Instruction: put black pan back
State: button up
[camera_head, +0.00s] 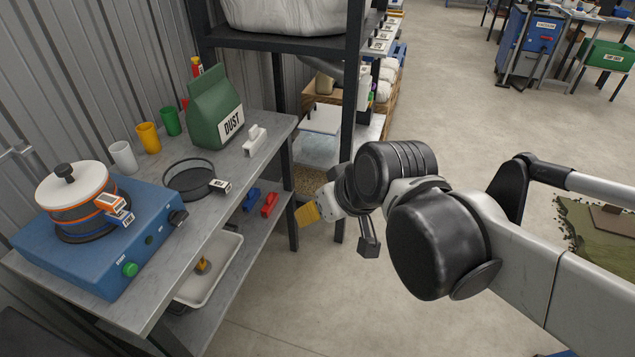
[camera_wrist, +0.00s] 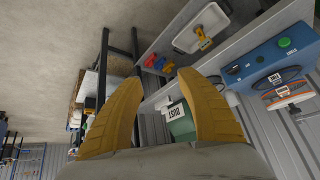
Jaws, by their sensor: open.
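A shallow round black pan (camera_head: 189,177) lies on the grey bench top, beside the blue machine, with a black-and-white tag at its right edge. The blue machine (camera_head: 100,243) carries a stack with orange rings and a white lid (camera_head: 72,185); it also shows at the right of the wrist view (camera_wrist: 272,62). My gripper (camera_head: 307,214) hangs in the air to the right of the bench, apart from the pan. In the wrist view its two yellow fingers (camera_wrist: 158,78) are spread with nothing between them. The pan is not clear there.
A green DUST bag (camera_head: 214,108), a white-handled item (camera_head: 255,140) and white, yellow and green cups (camera_head: 148,137) stand on the bench. The lower shelf holds a white tray (camera_head: 208,268) and red and blue items. A black rack post (camera_head: 350,120) stands near my gripper. Open floor lies right.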

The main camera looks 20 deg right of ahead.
jog(key=s+d+m+h, duration=0.1)
jog(key=s+d, duration=0.2)
jog(key=s, duration=0.2)
jog(key=shift+f+m+h, duration=0.3)
jog(key=shift+h, duration=0.1)
